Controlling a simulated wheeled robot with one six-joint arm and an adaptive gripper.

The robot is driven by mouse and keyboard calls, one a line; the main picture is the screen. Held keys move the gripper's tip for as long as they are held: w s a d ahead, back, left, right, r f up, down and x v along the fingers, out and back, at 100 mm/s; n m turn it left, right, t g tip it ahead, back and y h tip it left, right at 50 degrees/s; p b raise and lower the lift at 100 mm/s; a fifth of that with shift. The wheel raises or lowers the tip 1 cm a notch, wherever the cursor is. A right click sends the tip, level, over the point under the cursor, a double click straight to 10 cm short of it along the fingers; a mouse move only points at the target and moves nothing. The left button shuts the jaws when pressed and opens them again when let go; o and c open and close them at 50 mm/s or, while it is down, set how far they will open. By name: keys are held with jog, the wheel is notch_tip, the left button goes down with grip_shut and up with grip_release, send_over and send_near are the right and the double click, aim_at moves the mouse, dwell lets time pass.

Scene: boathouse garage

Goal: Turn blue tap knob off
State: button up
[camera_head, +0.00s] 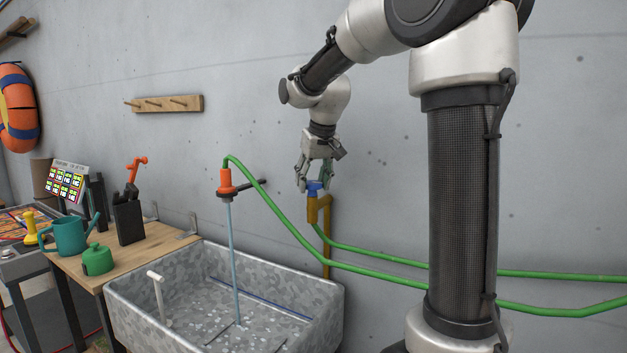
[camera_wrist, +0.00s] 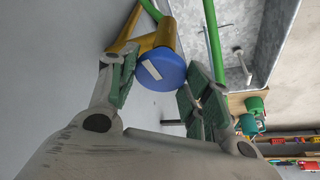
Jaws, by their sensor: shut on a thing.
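The blue tap knob (camera_head: 315,188) sits on top of a brass-coloured tap (camera_head: 312,212) on a pipe at the wall. My gripper (camera_head: 313,182) reaches down from above, its fingers on either side of the knob and shut on it. In the wrist view the knob (camera_wrist: 161,69) shows a round blue face with a slanted white bar, between the green-padded fingers of my gripper (camera_wrist: 160,72).
Green hoses (camera_head: 400,261) run along the wall from the tap and nozzle, behind my arm. A peg rail (camera_head: 167,104) hangs above.

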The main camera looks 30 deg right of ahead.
jog(key=m, duration=0.2)
jog(key=m+h, duration=0.1)
jog(key=m, duration=0.1)
jog(key=shift+a+g+h, duration=0.15)
jog(key=shift+g+h, duration=0.15)
jog(key=m+h, duration=0.1)
jog(key=m, duration=0.2)
jog(key=m+g, duration=0.1)
jog(key=m, duration=0.2)
jog(key=shift+w+a+h, duration=0.1)
jog(key=shift+w+h, duration=0.05)
jog(key=shift+h, duration=0.25)
jog(key=m+g, duration=0.1)
jog(key=m, duration=0.1)
jog(key=m+g, duration=0.1)
jog(key=m, duration=0.1)
jog(key=shift+w+m+h, duration=0.1)
jog(key=shift+m+h, duration=0.2)
jog(key=m+g, duration=0.1)
jog(key=m, duration=0.3)
jog(key=shift+m+g, duration=0.3)
jog(key=shift+g, duration=0.1)
jog(key=o, duration=1)
